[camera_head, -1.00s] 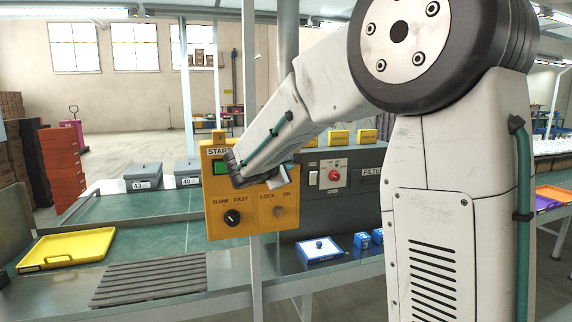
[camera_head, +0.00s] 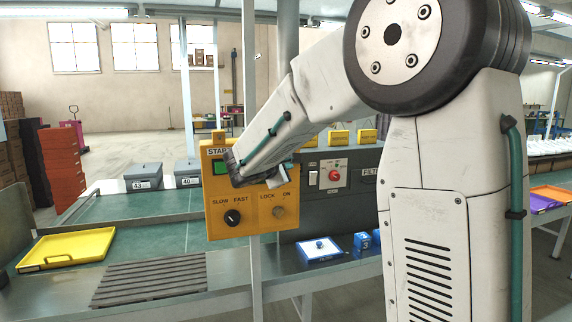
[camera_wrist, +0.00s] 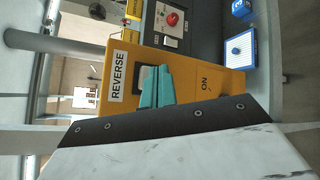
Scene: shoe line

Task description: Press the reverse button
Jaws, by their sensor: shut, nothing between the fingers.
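The yellow control box (camera_head: 250,226) hangs on a post over the line, with START, SLOW/FAST and LOCK/ON markings. In the wrist view, the box (camera_wrist: 195,90) appears turned sideways, with the white REVERSE label (camera_wrist: 117,76). Beside that label is the reverse button (camera_wrist: 138,77), dark-rimmed and mostly hidden behind my gripper. My gripper (camera_wrist: 158,82) has its teal fingers together and empty, right in front of the button. I cannot tell whether they touch it. In the head view my wrist covers the box's upper right part, and the button is hidden.
A dark machine panel with a red knob (camera_head: 334,176) stands right of the box. A blue-and-white tray (camera_head: 320,252) lies below it. A yellow tray (camera_head: 70,247) lies on the line at left. The upright post (camera_head: 253,275) runs close by my arm.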

